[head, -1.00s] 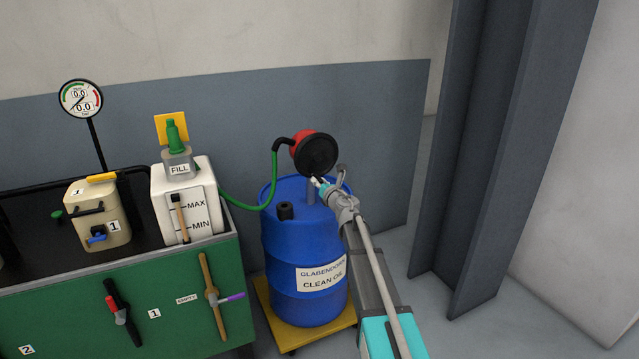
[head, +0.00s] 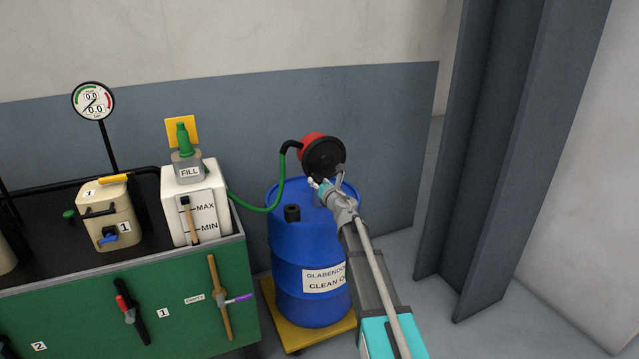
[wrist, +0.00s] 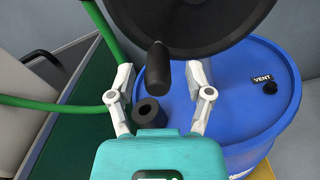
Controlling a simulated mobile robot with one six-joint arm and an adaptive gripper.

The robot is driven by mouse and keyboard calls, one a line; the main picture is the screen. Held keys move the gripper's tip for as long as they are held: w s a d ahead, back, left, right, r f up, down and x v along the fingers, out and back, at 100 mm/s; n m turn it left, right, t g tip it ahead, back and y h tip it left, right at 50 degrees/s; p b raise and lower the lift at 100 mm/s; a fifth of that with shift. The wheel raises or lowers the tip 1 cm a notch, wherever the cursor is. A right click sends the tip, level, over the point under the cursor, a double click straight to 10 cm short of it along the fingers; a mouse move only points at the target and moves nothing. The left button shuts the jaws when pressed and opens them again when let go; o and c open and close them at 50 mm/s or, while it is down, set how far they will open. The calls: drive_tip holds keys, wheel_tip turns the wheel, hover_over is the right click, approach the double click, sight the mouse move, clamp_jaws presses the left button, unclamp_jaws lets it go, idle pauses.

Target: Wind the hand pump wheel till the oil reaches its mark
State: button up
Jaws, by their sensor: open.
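The hand pump wheel (head: 324,157) is a black disc on a red pump body (head: 308,146) above the blue oil drum (head: 296,255). In the wrist view the wheel (wrist: 205,22) fills the top, and its black handle (wrist: 158,68) points toward me. My gripper (wrist: 163,98) is open, with one finger on each side of the handle's line and the handle tip just beyond; I cannot see any contact. In the head view my gripper (head: 325,186) is just below the wheel. The white oil tank (head: 202,215) has MAX and MIN marks and a sight tube (head: 189,218); its level is too small to read.
A green hose (head: 262,208) runs from the pump to the tank's FILL neck. A black bung (head: 292,212) and a vent cap (wrist: 270,87) sit on the drum top. The green bench (head: 80,318) is left; a grey steel column (head: 490,150) stands right.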

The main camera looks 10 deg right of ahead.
drive_tip(key=shift+v, duration=3)
drive_tip(key=shift+s, duration=0.1)
drive_tip(key=v, duration=1.1)
drive_tip(key=shift+s, duration=0.4)
drive_tip(key=shift+d, duration=0.2)
